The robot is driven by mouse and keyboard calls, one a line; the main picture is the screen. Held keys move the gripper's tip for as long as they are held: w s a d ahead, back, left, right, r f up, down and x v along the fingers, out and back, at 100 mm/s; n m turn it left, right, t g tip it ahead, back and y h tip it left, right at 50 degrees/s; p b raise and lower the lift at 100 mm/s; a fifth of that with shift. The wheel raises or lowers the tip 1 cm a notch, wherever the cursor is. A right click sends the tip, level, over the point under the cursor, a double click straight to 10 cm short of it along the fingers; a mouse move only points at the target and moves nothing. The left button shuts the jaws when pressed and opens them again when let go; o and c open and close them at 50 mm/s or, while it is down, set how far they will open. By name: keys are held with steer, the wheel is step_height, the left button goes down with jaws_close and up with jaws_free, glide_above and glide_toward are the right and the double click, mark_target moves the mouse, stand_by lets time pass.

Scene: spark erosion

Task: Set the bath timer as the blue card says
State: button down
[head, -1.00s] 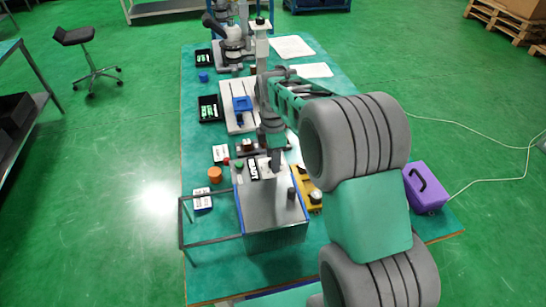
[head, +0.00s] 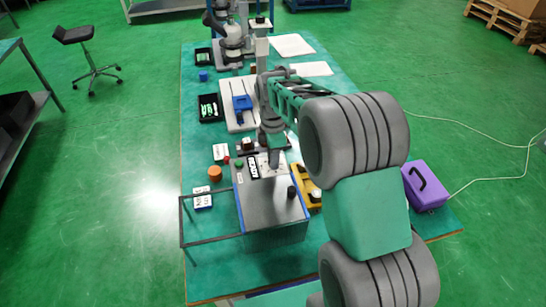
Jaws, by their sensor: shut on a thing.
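The bath unit is a grey metal box (head: 270,208) at the near end of the teal bench. A white dial plate (head: 264,171), which looks like the timer, lies on its top, beside a black-and-white label strip. My gripper (head: 273,163) points down onto this plate from the far side. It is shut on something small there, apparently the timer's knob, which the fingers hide. The dial's marks and setting are too small to read. A white card with a blue edge (head: 202,198) lies left of the box; its writing is not legible from here.
A green button (head: 239,163) and a black knob (head: 291,192) are on the box top. An orange round container (head: 215,173) and a white-and-red card (head: 221,152) lie to the left. A thin metal frame (head: 212,241) stands front left. A yellow tool (head: 309,190) lies right.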

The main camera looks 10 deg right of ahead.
steer(key=shift+m, duration=0.3)
steer(key=m, duration=0.6)
steer(key=shift+b, duration=0.4)
steer(key=m, duration=0.6)
steer(key=shift+m, duration=0.3)
steer(key=m, duration=0.3)
steer(key=shift+m+b, duration=0.3)
steer(key=shift+b, duration=0.05)
steer(key=m, duration=0.3)
steer(key=shift+m, duration=0.3)
steer(key=m, duration=0.6)
steer(key=shift+r, duration=0.1)
steer(key=shift+m, duration=0.3)
steer(key=c, duration=1.1)
jaws_free()
